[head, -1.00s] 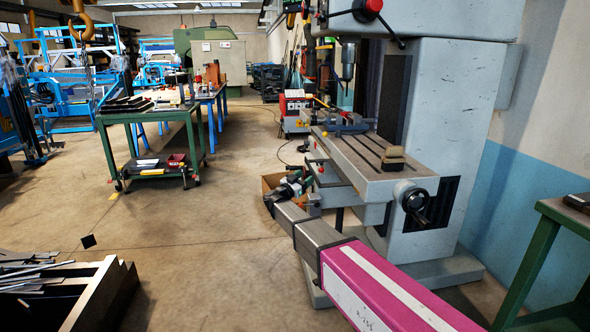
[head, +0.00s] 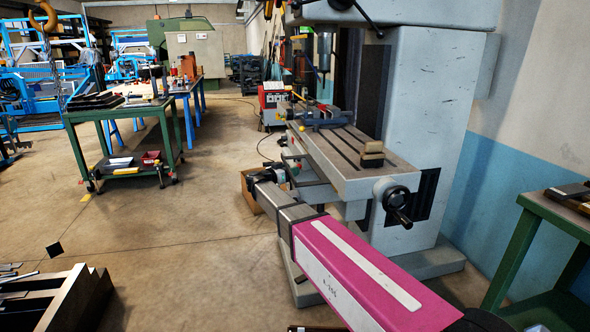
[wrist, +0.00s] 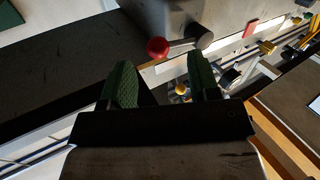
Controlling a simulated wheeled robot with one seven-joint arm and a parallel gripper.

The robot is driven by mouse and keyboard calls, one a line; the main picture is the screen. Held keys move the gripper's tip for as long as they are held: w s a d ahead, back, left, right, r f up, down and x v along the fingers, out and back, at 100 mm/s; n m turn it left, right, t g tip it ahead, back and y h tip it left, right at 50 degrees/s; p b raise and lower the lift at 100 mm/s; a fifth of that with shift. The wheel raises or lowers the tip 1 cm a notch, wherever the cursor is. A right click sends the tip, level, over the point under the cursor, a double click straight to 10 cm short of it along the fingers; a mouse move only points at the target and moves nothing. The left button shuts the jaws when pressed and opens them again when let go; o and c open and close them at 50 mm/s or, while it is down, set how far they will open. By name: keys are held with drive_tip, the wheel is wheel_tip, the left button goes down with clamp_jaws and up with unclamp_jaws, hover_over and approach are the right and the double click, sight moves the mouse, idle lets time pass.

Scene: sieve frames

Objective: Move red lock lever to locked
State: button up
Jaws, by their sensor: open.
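In the wrist view, the red lock lever (wrist: 158,48) shows as a red ball knob on a short dark arm that runs right to a dark round hub. It lies just beyond my fingertips, above the gap between them and nearer the left finger. My gripper (wrist: 162,72) is open, with two green ridged fingers apart and nothing held. No contact with the lever shows. In the head view, my gripper (head: 264,178) is small and partly hidden by my arm, beside the left side of the grey milling machine's table (head: 350,150). I cannot make out the lever clearly there.
A yellow knob (wrist: 181,89) shows between my fingers, farther off. A cardboard box (head: 251,195) is on the floor below my gripper. A handwheel (head: 397,202) sticks out from the machine table's front. A green bench (head: 540,240) stands at right. The floor at left is mostly clear.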

drive_tip(key=shift+x, duration=1.6)
clamp_jaws()
